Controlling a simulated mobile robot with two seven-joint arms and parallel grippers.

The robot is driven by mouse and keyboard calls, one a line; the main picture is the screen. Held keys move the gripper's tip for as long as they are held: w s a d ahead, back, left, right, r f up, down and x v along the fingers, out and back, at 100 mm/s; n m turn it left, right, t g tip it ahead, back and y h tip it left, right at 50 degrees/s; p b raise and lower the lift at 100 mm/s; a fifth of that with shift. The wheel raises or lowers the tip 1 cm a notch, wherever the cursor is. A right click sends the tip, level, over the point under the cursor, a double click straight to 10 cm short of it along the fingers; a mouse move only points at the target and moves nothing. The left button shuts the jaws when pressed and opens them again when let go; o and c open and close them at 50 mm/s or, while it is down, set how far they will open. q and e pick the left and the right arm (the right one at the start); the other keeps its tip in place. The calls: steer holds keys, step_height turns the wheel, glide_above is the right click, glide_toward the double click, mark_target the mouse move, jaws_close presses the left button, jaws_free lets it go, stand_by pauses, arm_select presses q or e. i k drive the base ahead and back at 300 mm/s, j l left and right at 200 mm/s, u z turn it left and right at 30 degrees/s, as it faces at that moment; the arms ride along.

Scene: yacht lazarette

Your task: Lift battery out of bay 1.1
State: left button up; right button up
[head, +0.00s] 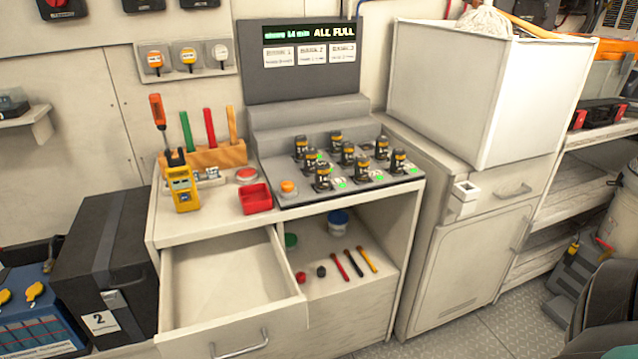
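The charging console (290,197) stands on the bench top with several black batteries with yellow bands upright in its bays. One battery (301,148) stands at the back left, with another (310,161) in front of it and a third (322,178) at the front left. Green lights or marks show beside several bays. The bay numbers are too small to read, so I cannot tell which bay is 1.1. The display (315,33) behind reads "ALL FULL" above three bank panels. Neither of my grippers is in view.
Left of the console are a yellow meter (183,188), a wooden tool rack (215,156) and a red tray (256,198). An open, empty drawer (232,290) juts out below. The shelf beside it holds small tools and caps. A white box (480,90) stands at right.

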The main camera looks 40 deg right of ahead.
mark_target(322, 169)
steer(key=l+u, duration=0.25)
steer(key=l, duration=0.3)
steer(key=k+l+u, duration=0.1)
steer(key=l+u, duration=0.15)
steer(key=l, duration=0.3)
steer(key=k+l+u, duration=0.1)
steer(key=l+u, duration=0.15)
steer(key=l, duration=0.3)
